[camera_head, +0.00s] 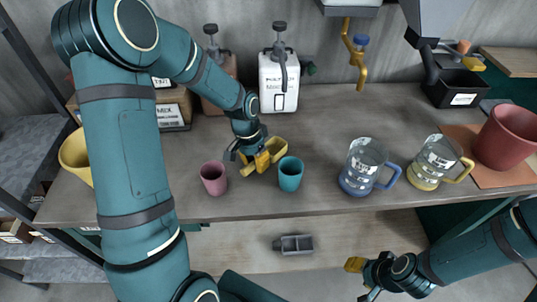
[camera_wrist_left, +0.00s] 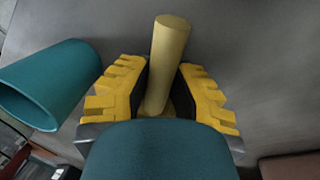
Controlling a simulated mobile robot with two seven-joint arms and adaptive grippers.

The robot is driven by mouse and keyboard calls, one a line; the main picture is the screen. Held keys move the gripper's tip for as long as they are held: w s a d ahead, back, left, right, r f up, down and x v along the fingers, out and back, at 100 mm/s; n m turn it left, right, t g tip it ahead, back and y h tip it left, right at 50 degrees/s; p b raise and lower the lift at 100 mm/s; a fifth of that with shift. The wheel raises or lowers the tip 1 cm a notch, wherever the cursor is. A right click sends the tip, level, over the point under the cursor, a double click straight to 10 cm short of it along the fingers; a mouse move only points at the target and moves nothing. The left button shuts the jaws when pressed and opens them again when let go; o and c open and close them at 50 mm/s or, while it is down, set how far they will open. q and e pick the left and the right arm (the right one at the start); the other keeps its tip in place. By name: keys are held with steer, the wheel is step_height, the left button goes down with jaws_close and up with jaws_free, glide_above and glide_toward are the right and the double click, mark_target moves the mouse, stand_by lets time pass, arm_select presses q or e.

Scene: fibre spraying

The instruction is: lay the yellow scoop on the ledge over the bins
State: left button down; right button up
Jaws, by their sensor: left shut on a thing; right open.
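The yellow scoop (camera_head: 276,148) is at my left gripper, over the worktop between the pink cup and the teal cup. My left gripper (camera_head: 256,160) points down and is shut on it. In the left wrist view its round yellow handle (camera_wrist_left: 170,60) stands between the two yellow fingertips (camera_wrist_left: 160,92). Whether the scoop touches the worktop is unclear. My right gripper (camera_head: 362,278) is open and empty, low in the head view, in front of the worktop. Small labelled bins (camera_head: 15,230) show at the lower left edge; a ledge over them is not clearly seen.
The pink cup (camera_head: 213,178) and teal cup (camera_head: 290,174) flank my left gripper; the teal cup also shows in the wrist view (camera_wrist_left: 50,80). Blue-handled (camera_head: 362,168) and yellow-handled (camera_head: 434,163) jugs stand right. A grey container (camera_head: 293,244) lies on the lower board.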

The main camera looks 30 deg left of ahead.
arm_select(q)
step_height(320, 180, up, 9)
steer(key=shift+r+p, duration=0.2)
steer(key=shift+p, duration=0.65)
steer(key=shift+r, duration=0.3)
